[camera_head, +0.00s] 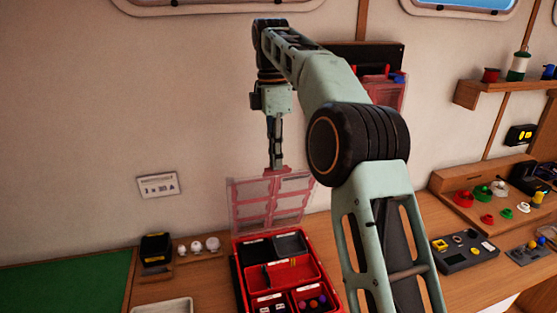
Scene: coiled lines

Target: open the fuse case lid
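The red fuse case (236,262) sits on the counter at the lower middle, partly hidden on its right by my arm. Its compartments are exposed and hold small parts. Its translucent red lid (252,205) stands raised at the back of the case, roughly upright. My gripper (276,164) points down at the lid's top edge, in front of or just above it. Its fingers look narrow and close together from here. Whether they touch or hold the lid cannot be made out.
A card reading about 30 A (158,186) is on the wall. A black block (156,249), white knobs (204,245), a pale tray (163,307) and a green mat (65,290) lie left. A red wall case (388,92) is behind my arm. Coloured parts (482,195) and a grey box (464,250) are right.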

